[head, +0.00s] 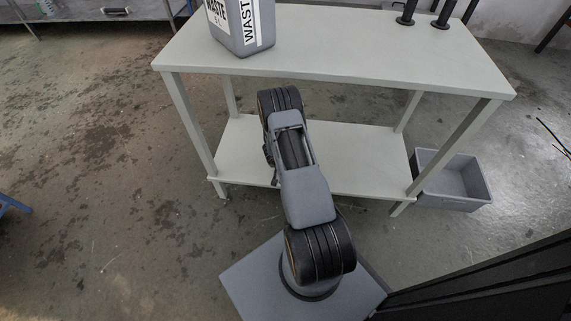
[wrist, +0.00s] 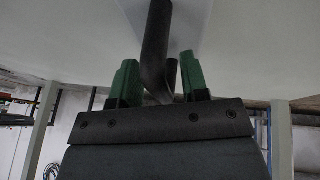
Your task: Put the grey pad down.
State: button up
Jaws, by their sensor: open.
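My gripper (wrist: 158,60) shows in the wrist view as two green fingers set apart on a dark grey body. It is open. A dark curved bar (wrist: 155,38) rises between the fingers and stands against a paler grey pad (wrist: 192,22) at the top of the picture. The pad lies on or against a broad whitish surface (wrist: 70,35). I cannot tell whether a finger touches the bar. In the head view my arm reaches towards the bench, and the gripper and pad are hidden.
The bench has a pale top (head: 370,60) and a lower shelf (head: 360,165). A grey waste container (head: 262,35) stands on the top at the left; black stands (head: 440,15) are at the back right. A grey bin (head: 460,185) sits on the floor to the right.

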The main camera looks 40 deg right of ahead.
jog(key=w+a+r+n+t+y+p, duration=0.1)
jog(key=a+r+n+y+p, duration=0.1)
jog(key=a+r, duration=0.65)
jog(key=w+a+r+n+t+y+p, duration=0.15)
jog(key=a+r, duration=0.25)
jog(key=r, duration=1)
jog(key=a+r+n+t+y+p, duration=0.1)
jog(key=a+r+t+y, duration=0.1)
jog(key=a+r, duration=0.65)
jog(key=s+a+r+n+g+y, duration=0.1)
jog(key=s+a+r+n+g, duration=0.15)
jog(key=s+r, duration=0.8)
jog(key=s+r+n+h, duration=0.1)
jog(key=s+r, duration=0.3)
jog(key=s, duration=0.5)
jog(key=shift+s+d+g+h, duration=0.25)
jog(key=shift+g+h, duration=0.15)
jog(key=shift+h, duration=0.05)
jog(key=shift+r, duration=0.15)
